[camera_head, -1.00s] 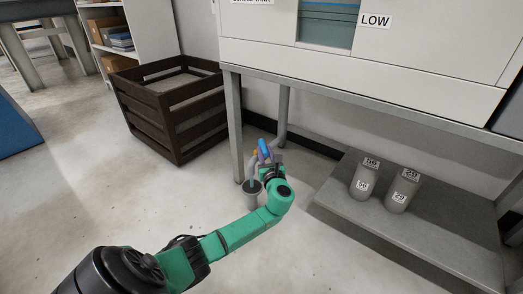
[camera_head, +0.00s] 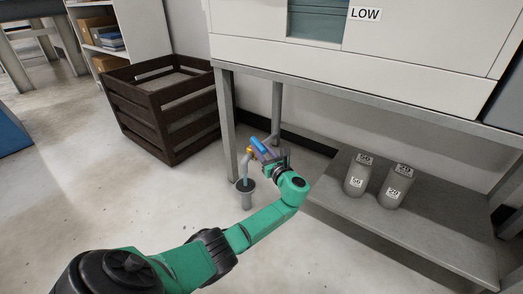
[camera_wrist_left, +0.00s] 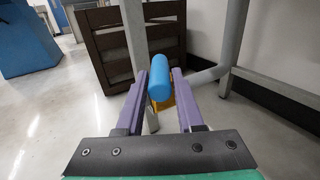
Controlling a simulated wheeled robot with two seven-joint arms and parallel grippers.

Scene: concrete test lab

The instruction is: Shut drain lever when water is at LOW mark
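The blue drain lever (camera_head: 259,144) is on a pipe with a yellow fitting (camera_head: 249,150) under the tank. My left gripper (camera_head: 267,150) is at the lever. The spout points down over a grey drain cup (camera_head: 246,190); I cannot tell if water runs. The tank window (camera_head: 317,25) is cut off at the top, beside the LOW label (camera_head: 365,14). My right gripper is out of view.
A dark slatted crate (camera_head: 165,110) stands left of the tank stand's leg (camera_head: 226,115). Two grey labelled weights (camera_head: 357,175) (camera_head: 397,187) stand on a low grey shelf (camera_head: 400,235) at right. The floor around the cup is open.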

